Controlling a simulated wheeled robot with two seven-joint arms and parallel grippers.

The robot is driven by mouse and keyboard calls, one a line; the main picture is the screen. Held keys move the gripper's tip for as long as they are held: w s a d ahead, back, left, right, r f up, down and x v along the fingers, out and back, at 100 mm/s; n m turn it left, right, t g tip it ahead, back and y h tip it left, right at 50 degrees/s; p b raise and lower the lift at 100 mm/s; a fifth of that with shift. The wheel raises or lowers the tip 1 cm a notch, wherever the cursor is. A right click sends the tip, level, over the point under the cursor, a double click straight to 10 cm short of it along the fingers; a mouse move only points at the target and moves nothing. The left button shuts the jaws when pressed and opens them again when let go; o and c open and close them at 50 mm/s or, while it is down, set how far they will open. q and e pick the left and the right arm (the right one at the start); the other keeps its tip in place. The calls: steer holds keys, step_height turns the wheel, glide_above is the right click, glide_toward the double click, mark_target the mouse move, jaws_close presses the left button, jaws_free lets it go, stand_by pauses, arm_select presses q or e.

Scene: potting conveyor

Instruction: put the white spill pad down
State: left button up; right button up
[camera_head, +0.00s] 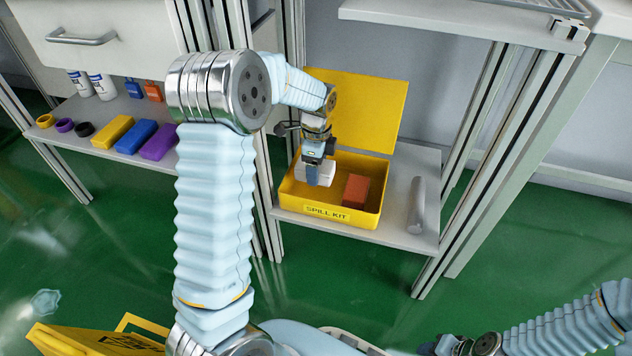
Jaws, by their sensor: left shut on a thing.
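The yellow spill kit box (375,213) stands open on a low shelf, its yellow lid (375,110) raised at the back. My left gripper (316,176) points down into the left part of the box. It is shut on the white spill pad (327,167), which shows as a pale edge around the fingers. The gripper hides much of the pad, and I cannot tell whether the pad touches the box floor. A red-brown block (356,191) lies in the box to the right of the pad. My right gripper (438,346) is partly in view at the bottom edge; its fingers are unclear.
A grey cylinder (416,205) lies on the shelf (405,238) right of the box. Metal posts frame the shelf. On the left, another shelf holds bottles, rings and yellow, blue and purple blocks (113,132). A yellow sign (90,341) is at the lower left.

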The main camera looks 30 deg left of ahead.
mark_target(317, 190)
arm_select(q)
step_height(317, 190, down, 5)
steer(key=shift+f+b, duration=0.2)
steer(key=shift+b, duration=0.4)
steer(key=o, duration=0.9)
steer(key=shift+o, duration=0.2)
step_height(317, 190, up, 12)
steer(key=p, duration=0.2)
steer(key=shift+r+p, duration=0.1)
steer(key=shift+p, duration=0.3)
